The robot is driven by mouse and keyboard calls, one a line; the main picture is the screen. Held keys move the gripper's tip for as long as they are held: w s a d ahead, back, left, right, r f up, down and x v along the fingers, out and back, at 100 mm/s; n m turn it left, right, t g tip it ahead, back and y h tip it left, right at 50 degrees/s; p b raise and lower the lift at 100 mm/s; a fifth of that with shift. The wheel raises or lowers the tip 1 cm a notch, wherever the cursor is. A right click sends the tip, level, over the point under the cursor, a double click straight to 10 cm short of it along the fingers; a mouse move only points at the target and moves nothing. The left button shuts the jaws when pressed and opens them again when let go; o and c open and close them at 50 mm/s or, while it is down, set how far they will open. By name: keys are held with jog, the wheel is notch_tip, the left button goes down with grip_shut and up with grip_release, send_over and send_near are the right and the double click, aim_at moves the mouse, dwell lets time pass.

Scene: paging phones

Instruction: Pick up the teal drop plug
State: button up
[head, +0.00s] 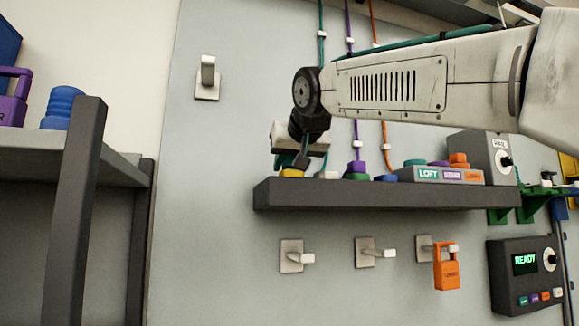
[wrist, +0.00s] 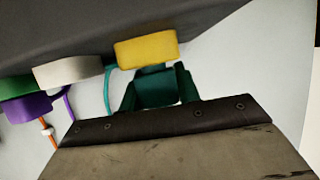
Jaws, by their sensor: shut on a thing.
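The teal drop plug (wrist: 157,90) shows as a dark teal block in the wrist view, between the two dark fingers of my gripper (wrist: 158,80). My gripper is shut on it. A yellow piece (wrist: 146,48) stands just beyond it and close to it. In the head view my gripper (head: 299,160) points down at the left end of the dark shelf (head: 380,194), just above the yellow piece (head: 291,173). The plug is hard to make out there. I cannot tell whether its lower end touches the shelf.
Wall hooks (head: 293,256) and an orange tag (head: 446,268) hang below. A dark rack post (head: 75,210) stands at left.

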jog(key=shift+r, duration=1.5)
jog(key=s+d, duration=0.3)
jog(key=s, duration=0.4)
jog(key=s+d+r, duration=0.1)
jog(key=s+d, duration=0.3)
jog(key=s, duration=0.3)
jog(key=shift+s+d+r, duration=0.15)
jog(key=shift+r, duration=0.05)
jog(key=shift+r, duration=0.1)
notch_tip(320, 180, up, 7)
